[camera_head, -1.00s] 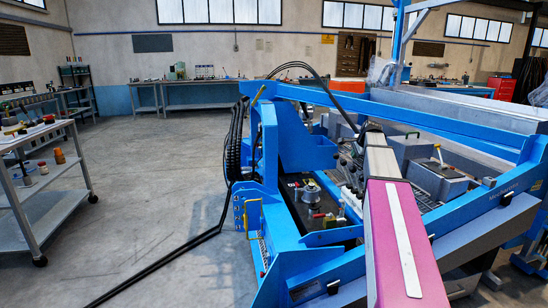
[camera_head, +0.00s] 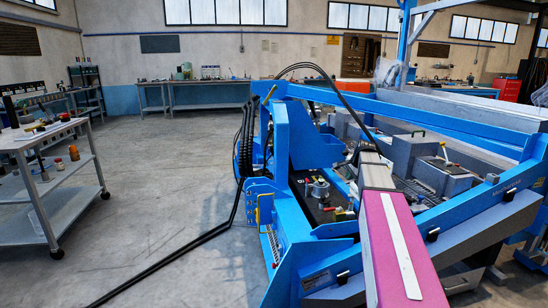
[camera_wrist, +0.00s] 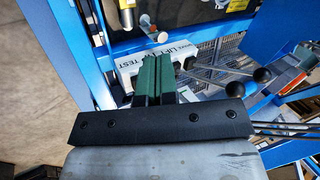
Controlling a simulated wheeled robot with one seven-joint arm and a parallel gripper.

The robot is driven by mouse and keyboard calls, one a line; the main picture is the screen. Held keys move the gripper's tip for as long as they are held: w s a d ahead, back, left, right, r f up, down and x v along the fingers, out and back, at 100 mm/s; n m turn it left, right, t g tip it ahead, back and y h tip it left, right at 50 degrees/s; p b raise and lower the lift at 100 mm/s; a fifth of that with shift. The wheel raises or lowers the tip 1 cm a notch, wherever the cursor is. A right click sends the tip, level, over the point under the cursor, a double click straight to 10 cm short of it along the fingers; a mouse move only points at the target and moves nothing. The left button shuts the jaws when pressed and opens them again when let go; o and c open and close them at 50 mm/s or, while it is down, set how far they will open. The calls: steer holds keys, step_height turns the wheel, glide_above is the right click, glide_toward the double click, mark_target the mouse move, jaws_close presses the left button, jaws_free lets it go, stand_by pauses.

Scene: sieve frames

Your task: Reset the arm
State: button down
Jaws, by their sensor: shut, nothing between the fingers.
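My arm, with a magenta link and a grey section beyond it, reaches forward over the blue machine frame (camera_head: 282,150) in the head view. My gripper's fingers cannot be made out there. In the wrist view my gripper (camera_wrist: 155,66) shows two green fingers side by side in front of a black bar. They are shut with nothing between them. Their tips are in front of a white box lettered "LIFT" and "TEST" (camera_wrist: 203,53). I cannot tell whether they touch it.
Two black ball-ended levers (camera_wrist: 235,89) stand right of the fingers in the wrist view. Black hoses (camera_head: 245,150) run down the frame's left side onto the floor. A grey shelf cart (camera_head: 60,185) stands at left. Open floor (camera_head: 160,190) lies between cart and frame.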

steer(key=s+a+f+n+g, duration=0.2)
steer(key=s+a+f+n, duration=0.2)
steer(key=s+f, duration=0.4)
steer(key=s+a+f+n+g+h, duration=0.1)
steer(key=s+a+f+n, duration=0.3)
steer(key=s, duration=0.8)
steer(key=s+a+f+n+g, duration=0.2)
steer(key=s+a+f+n, duration=0.3)
steer(key=s+f, duration=0.6)
steer(key=a+f, duration=0.1)
steer(key=a, duration=0.1)
steer(key=shift+a+f+g, duration=0.15)
steer(key=shift+a+g, duration=0.15)
steer(key=shift+a, duration=0.05)
